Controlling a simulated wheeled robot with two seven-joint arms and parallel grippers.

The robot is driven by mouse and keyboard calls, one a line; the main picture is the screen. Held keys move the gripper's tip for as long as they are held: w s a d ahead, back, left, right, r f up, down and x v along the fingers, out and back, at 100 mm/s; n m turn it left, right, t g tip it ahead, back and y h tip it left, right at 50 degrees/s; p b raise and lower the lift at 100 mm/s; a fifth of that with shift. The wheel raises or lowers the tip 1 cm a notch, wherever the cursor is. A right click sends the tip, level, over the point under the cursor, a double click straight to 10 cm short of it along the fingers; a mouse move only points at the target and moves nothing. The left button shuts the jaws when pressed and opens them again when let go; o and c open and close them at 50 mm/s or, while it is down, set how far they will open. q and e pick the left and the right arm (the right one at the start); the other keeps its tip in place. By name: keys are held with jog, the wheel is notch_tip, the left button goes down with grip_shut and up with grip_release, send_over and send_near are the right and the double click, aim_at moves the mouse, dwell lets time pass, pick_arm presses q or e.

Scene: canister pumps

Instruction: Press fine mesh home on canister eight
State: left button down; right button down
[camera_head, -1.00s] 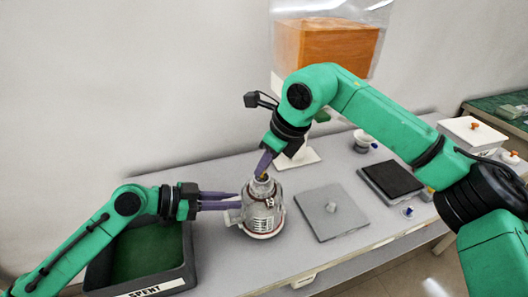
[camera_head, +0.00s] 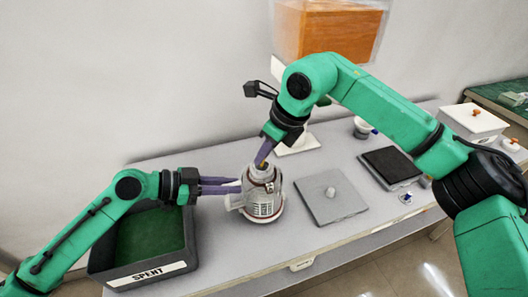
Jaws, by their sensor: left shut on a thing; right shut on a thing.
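A clear canister (camera_head: 262,203) with a reddish band and a white base stands upright on the grey worktop. Its number is too small to read surely. My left gripper (camera_head: 238,186) comes from the left, its purple fingers shut on the canister's left side, seemingly at its handle. My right gripper (camera_head: 261,161) points down at the canister's open top, shut on a small piece of which only a yellowish bit shows. Whether this piece is the fine mesh, and how deep it sits, I cannot tell.
A dark tray (camera_head: 149,268) marked SPENT with a green floor stands at the left. A grey plate (camera_head: 315,203) with a small knob and a dark pad (camera_head: 391,164) lie to the right. A white lidded box (camera_head: 473,122) stands farther right. An orange-brown container (camera_head: 327,35) is behind.

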jog(key=shift+f, duration=1.4)
dwell(0.7)
jog(key=c, duration=0.8)
grip_release()
jog(key=shift+c, duration=0.2)
jog(key=shift+r, duration=0.15)
jog(key=shift+r, duration=0.65)
pick_arm(q)
jog(key=shift+f, duration=0.1)
pick_arm(e)
jog(key=shift+o, duration=1.1)
jog(key=shift+r, duration=3.05)
